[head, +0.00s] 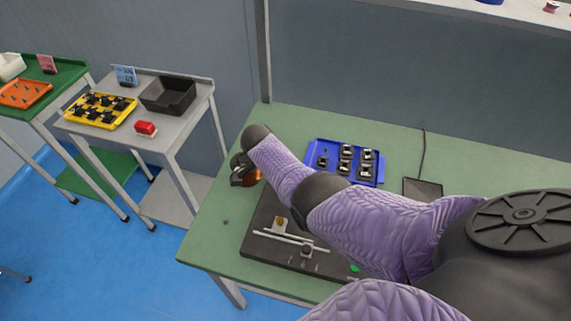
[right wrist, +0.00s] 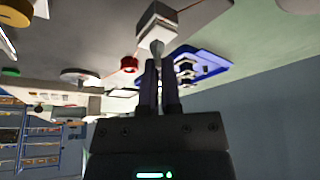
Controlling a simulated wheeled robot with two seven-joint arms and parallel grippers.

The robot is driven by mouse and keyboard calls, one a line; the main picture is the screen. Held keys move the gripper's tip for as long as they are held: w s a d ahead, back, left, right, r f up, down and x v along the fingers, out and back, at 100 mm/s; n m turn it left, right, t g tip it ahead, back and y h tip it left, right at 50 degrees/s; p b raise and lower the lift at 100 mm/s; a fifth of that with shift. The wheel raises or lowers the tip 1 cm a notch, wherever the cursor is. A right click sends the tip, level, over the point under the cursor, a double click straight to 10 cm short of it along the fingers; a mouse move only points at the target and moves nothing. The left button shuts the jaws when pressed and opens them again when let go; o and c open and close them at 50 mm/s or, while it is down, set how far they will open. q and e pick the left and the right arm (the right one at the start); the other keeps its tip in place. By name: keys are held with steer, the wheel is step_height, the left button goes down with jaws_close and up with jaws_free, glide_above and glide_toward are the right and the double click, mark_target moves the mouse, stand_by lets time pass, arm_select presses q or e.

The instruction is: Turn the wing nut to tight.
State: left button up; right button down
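My right arm crosses the head view and hides part of the dark base board (head: 262,235) of the winder. My right gripper (head: 243,173) is past the far left end of the board, beside a copper-coloured part (head: 251,178). In the right wrist view the two fingers (right wrist: 160,65) are close together with a narrow gap. A small pale metal piece (right wrist: 157,47), below a grey-white block (right wrist: 158,20), is at their tips. It may be the wing nut; I cannot tell whether the fingers grip it. My left gripper is not in view.
A blue tray (head: 314,148) with several dark parts lies behind my arm on the green table (head: 215,225). Metal rods and small blocks (head: 279,224) stand on the board.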

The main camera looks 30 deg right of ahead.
steer(key=m+g+b, duration=0.1)
steer(key=m, duration=0.2)
steer(key=m+g+b, duration=0.1)
steer(key=m+b, duration=0.1)
steer(key=m, duration=0.1)
steer(key=shift+s+y, duration=0.15)
steer(key=shift+y, duration=0.25)
steer(key=shift+s+a+m+g+b, duration=0.1)
steer(key=shift+m+g+b, duration=0.3)
steer(key=shift+m+b, duration=0.45)
steer(key=shift+m+y, duration=0.25)
steer(key=shift+y, duration=0.05)
steer(key=shift+r, duration=0.1)
steer(key=c, duration=0.8)
jaws_free()
steer(key=p+v, duration=0.1)
steer(key=v, duration=0.8)
steer(key=shift+a+r, duration=0.1)
steer(key=shift+r, duration=0.3)
